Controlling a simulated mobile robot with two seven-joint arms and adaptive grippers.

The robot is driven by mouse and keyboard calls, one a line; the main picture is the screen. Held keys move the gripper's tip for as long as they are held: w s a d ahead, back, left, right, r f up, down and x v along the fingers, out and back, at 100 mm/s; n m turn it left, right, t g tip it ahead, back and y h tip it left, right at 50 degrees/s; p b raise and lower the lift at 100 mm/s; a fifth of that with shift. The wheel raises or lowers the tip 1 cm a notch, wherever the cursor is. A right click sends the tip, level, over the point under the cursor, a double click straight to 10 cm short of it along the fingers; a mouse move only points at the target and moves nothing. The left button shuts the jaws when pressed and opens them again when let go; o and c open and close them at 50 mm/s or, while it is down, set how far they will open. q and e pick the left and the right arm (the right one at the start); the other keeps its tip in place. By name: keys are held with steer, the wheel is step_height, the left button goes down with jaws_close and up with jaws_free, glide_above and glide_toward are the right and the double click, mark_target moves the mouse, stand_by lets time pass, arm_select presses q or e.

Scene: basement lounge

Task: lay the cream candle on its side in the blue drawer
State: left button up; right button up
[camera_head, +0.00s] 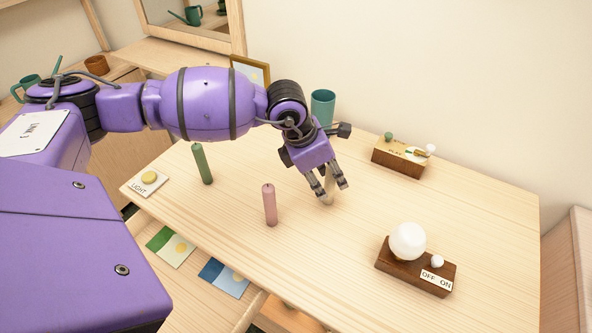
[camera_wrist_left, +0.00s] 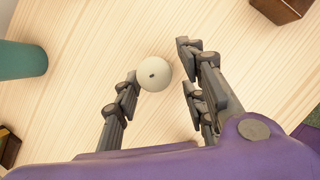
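The cream candle (camera_head: 328,186) stands upright on the table, partly hidden by my left gripper (camera_head: 333,187). In the left wrist view the candle's round top (camera_wrist_left: 154,74) with its dark wick lies between the fingertips of my left gripper (camera_wrist_left: 160,75). It is close to the left finger, and a gap shows to the right finger, so the gripper is open around it. Below the table's front edge, a blue card (camera_head: 222,278) lies on a pale wooden surface, apparently an open drawer; no other blue drawer shows. My right gripper is not in view.
A pink candle (camera_head: 269,206) and a green candle (camera_head: 202,164) stand nearby. A teal cup (camera_head: 322,107) is behind the gripper. A wooden switch box (camera_head: 399,158) and a lamp base (camera_head: 402,267) stand right. A green card (camera_head: 170,247) lies beside the blue one.

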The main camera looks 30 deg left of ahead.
arm_select(q)
steer(key=v, duration=0.9)
steer(key=shift+r, duration=0.15)
